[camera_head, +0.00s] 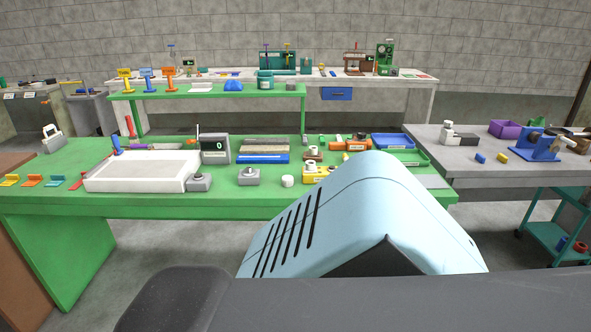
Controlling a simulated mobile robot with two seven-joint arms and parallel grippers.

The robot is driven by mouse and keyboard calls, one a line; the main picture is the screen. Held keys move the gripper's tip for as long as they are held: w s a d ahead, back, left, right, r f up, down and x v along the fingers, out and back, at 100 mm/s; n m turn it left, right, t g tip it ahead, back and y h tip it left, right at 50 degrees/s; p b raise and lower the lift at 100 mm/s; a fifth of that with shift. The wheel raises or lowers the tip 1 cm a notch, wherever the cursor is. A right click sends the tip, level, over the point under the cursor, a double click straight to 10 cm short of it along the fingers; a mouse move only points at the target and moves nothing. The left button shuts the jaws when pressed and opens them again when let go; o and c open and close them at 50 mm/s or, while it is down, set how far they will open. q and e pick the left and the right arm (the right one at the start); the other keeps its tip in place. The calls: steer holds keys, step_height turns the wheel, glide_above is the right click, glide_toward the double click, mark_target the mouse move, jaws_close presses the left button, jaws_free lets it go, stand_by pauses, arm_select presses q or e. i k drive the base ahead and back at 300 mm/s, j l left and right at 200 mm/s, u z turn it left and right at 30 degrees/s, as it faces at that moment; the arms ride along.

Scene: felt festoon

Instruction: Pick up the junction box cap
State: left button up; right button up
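Small items stand along the front of the green workbench (130,209). A grey box with a round top (199,183) stands by the white tray's right end. A similar grey box (249,177) stands to its right, and a small white round piece (288,181) lies right of that. I cannot tell for certain which of these is the junction box cap. Neither my left nor my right gripper shows in the head view. My light blue body cover fills the lower middle and hides part of the bench's right front.
A large white tray (140,186) takes up the bench's left middle, with a grey display unit (215,148) behind. A blue tray (393,141) sits at the back right. A grey table (470,165) adjoins on the right; a teal cart (548,232) stands beneath it.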

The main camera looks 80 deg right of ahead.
mark_target(287, 180)
steer(key=z, duration=2.55)
steer(key=i+j+z, duration=0.1)
steer(key=z, duration=0.5)
steer(key=i+j+z, duration=0.15)
steer(key=j, duration=0.15)
steer(key=j+z, duration=0.15)
steer(key=j, duration=0.15)
steer(key=i+j+z, duration=0.2)
steer(key=i+j, duration=0.1)
steer(key=j, duration=0.45)
steer(key=i+j+z, duration=0.1)
steer(key=j, duration=0.45)
steer(key=i+j, duration=0.1)
steer(key=j, duration=0.45)
steer(key=i+j+z, duration=0.1)
steer(key=j, duration=0.5)
